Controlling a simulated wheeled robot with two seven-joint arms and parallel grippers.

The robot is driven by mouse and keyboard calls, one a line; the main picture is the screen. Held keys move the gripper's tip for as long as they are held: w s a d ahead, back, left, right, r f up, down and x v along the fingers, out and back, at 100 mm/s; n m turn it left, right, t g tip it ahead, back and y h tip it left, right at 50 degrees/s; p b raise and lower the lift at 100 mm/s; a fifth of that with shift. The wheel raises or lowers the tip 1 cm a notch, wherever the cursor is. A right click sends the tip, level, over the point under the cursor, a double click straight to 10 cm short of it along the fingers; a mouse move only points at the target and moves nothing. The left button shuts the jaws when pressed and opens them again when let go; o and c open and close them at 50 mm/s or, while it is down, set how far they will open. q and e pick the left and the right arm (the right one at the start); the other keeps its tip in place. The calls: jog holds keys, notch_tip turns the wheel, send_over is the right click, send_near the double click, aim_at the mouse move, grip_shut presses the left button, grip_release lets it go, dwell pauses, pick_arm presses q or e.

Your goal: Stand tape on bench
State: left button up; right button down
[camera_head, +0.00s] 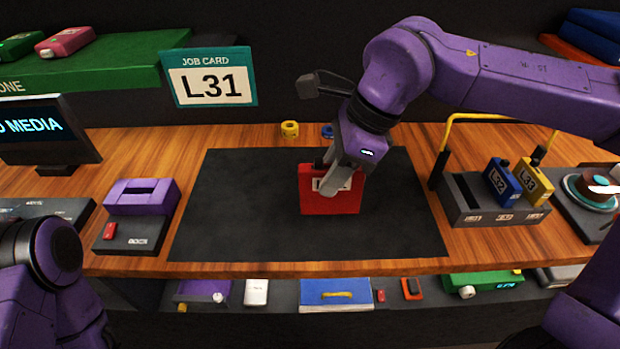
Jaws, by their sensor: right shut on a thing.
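A red tape (331,203) with a pale label stands upright on or just above the dark mat (230,215) in the middle of the bench (280,267). My right gripper (338,180) reaches down from above and is shut on the red tape, covering part of its label. I cannot tell whether the tape's lower edge touches the mat. My left arm shows at the lower left, but its gripper is out of view. A job card (210,80) reading L31 stands at the back left.
A grey rack (462,208) at the right holds a blue tape (502,183) and a yellow tape (537,182), under a yellow bar. A purple dock (140,197) stands left of the mat. A small yellow reel (290,129) sits behind the mat. The mat around the red tape is clear.

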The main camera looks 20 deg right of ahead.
jog(key=w+f+p, duration=0.1)
jog(key=w+f, duration=0.4)
jog(key=w+f+p, duration=0.2)
jog(key=w+f, duration=0.3)
jog(key=f, duration=0.1)
jog(key=shift+w+d+f, duration=0.15)
jog(key=shift+w+f, duration=0.15)
jog(key=shift+w, duration=0.05)
jog(key=c, duration=0.9)
grip_release()
jog(key=shift+s, duration=0.1)
jog(key=b+v, duration=0.1)
jog(key=v, duration=1.1)
jog(key=shift+r, duration=0.1)
